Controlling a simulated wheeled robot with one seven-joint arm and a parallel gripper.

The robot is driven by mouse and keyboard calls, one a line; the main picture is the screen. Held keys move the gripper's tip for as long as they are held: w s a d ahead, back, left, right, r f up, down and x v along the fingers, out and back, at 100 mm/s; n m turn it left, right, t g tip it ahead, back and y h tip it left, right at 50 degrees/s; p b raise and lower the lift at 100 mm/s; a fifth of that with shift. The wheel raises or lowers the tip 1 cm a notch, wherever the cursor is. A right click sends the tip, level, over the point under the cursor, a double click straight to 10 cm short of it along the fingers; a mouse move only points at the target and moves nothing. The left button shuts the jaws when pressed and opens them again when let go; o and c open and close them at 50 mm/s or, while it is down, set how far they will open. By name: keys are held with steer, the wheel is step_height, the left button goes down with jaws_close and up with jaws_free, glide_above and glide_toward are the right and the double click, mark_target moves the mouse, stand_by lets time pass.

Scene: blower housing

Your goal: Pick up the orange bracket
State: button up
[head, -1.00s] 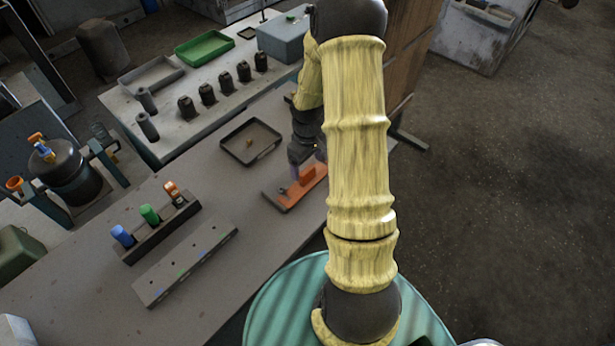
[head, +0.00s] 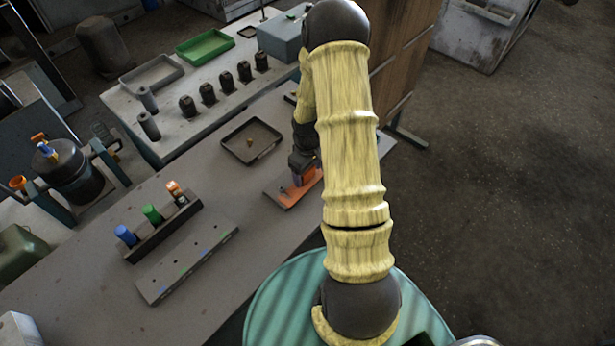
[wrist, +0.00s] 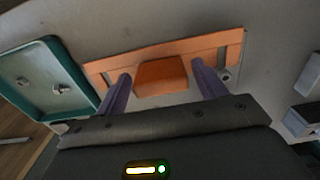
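The orange bracket (head: 298,191) lies on the grey workbench, partly hidden by my arm in the head view. In the wrist view the bracket (wrist: 213,46) shows as a flat orange plate with a raised orange block (wrist: 162,77) in its middle. My gripper (wrist: 161,72) is over it, with one purple finger on each side of the block. The fingers stand apart, with a gap visible on the right side; the left finger looks very near the block. I cannot tell whether it touches. In the head view my gripper (head: 303,176) is low at the bracket.
A dark shallow tray (head: 238,156) with a small part lies just beyond the bracket. A rack (head: 150,250) with blue, green and orange-white pieces and a flat grey strip (head: 165,292) lie to the left. A second table (head: 190,130) behind holds several dark parts and trays.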

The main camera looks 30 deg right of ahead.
steer(key=c, duration=0.9)
steer(key=shift+c, duration=0.2)
steer(key=shift+r, duration=0.1)
step_height(320, 180, up, 9)
steer(key=shift+w+b, duration=0.1)
steer(key=shift+b, duration=0.95)
steer(key=c, duration=0.5)
steer(key=shift+o, duration=0.2)
steer(key=shift+r, duration=0.5)
step_height(320, 180, up, 8)
steer(key=p, duration=0.7)
